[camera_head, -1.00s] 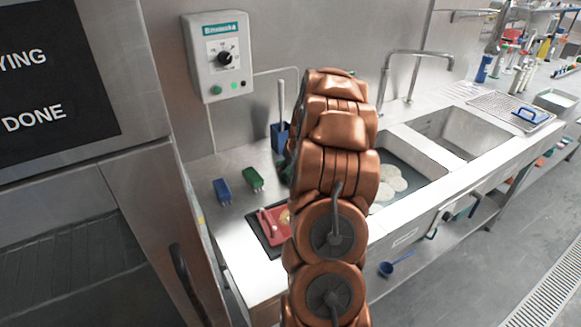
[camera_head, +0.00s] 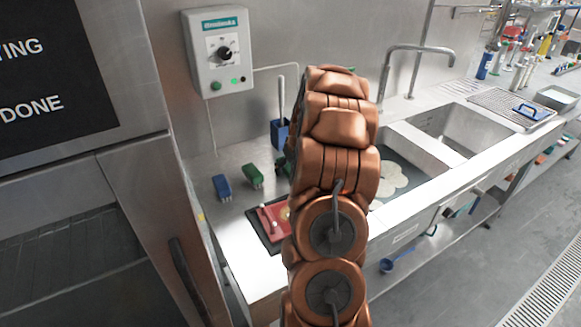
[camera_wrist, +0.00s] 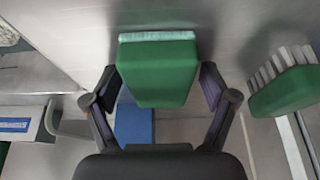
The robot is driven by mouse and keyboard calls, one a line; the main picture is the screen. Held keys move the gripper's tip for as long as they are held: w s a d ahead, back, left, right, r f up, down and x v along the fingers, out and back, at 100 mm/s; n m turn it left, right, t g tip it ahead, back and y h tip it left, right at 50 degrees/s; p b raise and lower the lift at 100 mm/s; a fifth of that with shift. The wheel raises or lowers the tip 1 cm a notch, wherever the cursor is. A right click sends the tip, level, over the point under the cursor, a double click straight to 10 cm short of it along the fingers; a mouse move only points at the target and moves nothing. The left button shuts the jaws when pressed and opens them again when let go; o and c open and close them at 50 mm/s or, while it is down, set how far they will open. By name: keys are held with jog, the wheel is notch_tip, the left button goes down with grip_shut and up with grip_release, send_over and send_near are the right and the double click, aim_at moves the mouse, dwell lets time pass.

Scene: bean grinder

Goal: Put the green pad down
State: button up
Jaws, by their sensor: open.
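In the wrist view the green pad (camera_wrist: 158,72), with a pale strip along its top edge, sits between the two fingers of my gripper (camera_wrist: 160,90). The fingers are spread, with a narrow gap showing on each side of the pad. Whether the pad rests on a surface is unclear. In the head view my copper arm hides the gripper; a dark green shape (camera_head: 287,168) shows partly at the arm's left edge.
A green brush (camera_head: 253,176) and a blue brush (camera_head: 221,187) stand on the steel counter, left of my arm. A red board (camera_head: 268,222) lies in front. A blue holder (camera_head: 279,132) stands behind. Sinks (camera_head: 445,130) are at right.

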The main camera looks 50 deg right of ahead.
jog(key=shift+r+p, duration=0.4)
jog(key=shift+r, duration=0.05)
jog(key=shift+s+r+b, duration=0.1)
jog(key=shift+r+b, duration=0.15)
jog(key=shift+b, duration=0.15)
jog(key=b+v, duration=0.3)
jog(key=v, duration=0.8)
